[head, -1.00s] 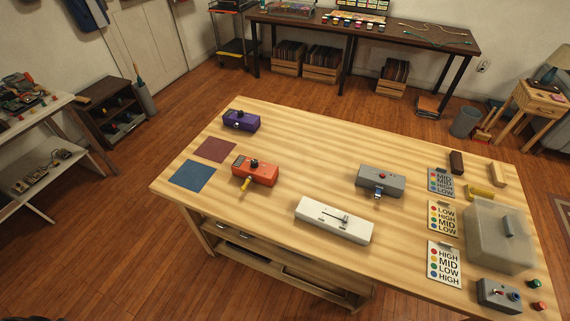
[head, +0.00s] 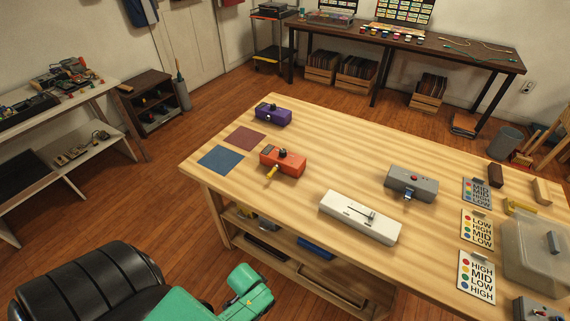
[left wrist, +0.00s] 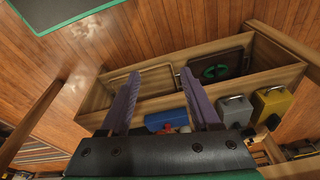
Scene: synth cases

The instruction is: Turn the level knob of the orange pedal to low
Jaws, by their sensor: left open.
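The orange pedal (head: 289,165) sits on the left part of the wooden table in the head view. A black knob (head: 283,153) stands on its top, and a yellow plug (head: 271,174) sticks out at its front. Which way the knob points is too small to tell. My left gripper (left wrist: 158,72) shows in the left wrist view with two purple fingers apart and nothing between them. It faces a wooden compartment, away from the pedal. In the head view only a green part of my left arm shows, below the table's front edge. My right gripper is not in view.
On the table (head: 340,165) are a purple pedal (head: 272,116), a white slider box (head: 358,217), a grey pedal (head: 411,183) and printed cards (head: 477,228). A black chair (head: 85,285) stands front left.

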